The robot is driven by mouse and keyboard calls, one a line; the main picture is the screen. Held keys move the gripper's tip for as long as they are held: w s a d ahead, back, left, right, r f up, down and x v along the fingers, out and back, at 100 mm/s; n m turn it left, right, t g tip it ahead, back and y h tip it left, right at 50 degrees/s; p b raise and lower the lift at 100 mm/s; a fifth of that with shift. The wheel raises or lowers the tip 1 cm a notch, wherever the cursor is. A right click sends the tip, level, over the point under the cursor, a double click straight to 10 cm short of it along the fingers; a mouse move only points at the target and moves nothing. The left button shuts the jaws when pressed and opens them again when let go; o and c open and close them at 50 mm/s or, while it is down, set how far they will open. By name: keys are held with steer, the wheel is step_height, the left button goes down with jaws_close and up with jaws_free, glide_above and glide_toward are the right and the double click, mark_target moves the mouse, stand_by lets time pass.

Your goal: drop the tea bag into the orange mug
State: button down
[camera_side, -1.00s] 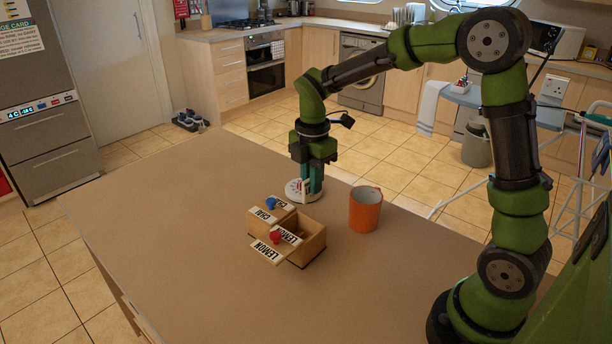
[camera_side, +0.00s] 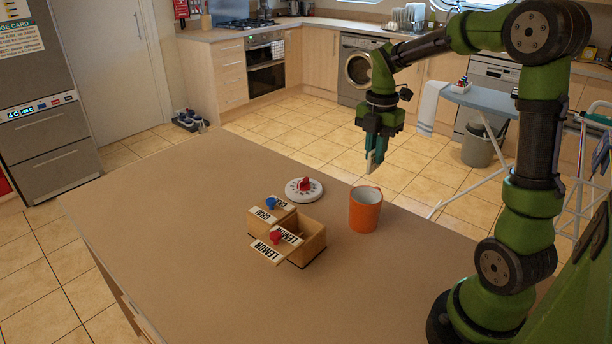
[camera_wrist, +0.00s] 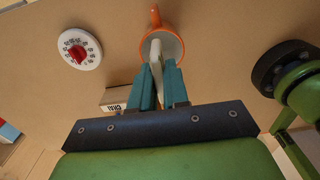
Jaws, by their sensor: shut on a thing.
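The orange mug (camera_side: 364,212) stands upright on the table, pale inside, with its handle at the far side. My gripper (camera_side: 376,150) is above the mug and shut on a small pale thing, which looks like the tea bag (camera_side: 370,163). The tea bag hangs down from the fingertips, apart from the mug in the side view. In the wrist view, the teal fingers of my gripper (camera_wrist: 159,78) hold the whitish tea bag (camera_wrist: 158,50), which overlaps the opening of the mug (camera_wrist: 172,42). Its lower end is hard to make out.
A wooden box (camera_side: 310,245) with CHAI and LEMON lids, blue and red knobs, stands left of the mug. A white round timer (camera_side: 297,192) with a red knob lies behind the box. The table (camera_side: 180,220) is clear to the left and front.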

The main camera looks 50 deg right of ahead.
steer(key=shift+f, duration=1.45)
steer(key=c, duration=1)
jaws_free()
steer(key=shift+c, duration=0.2)
step_height(320, 180, up, 17)
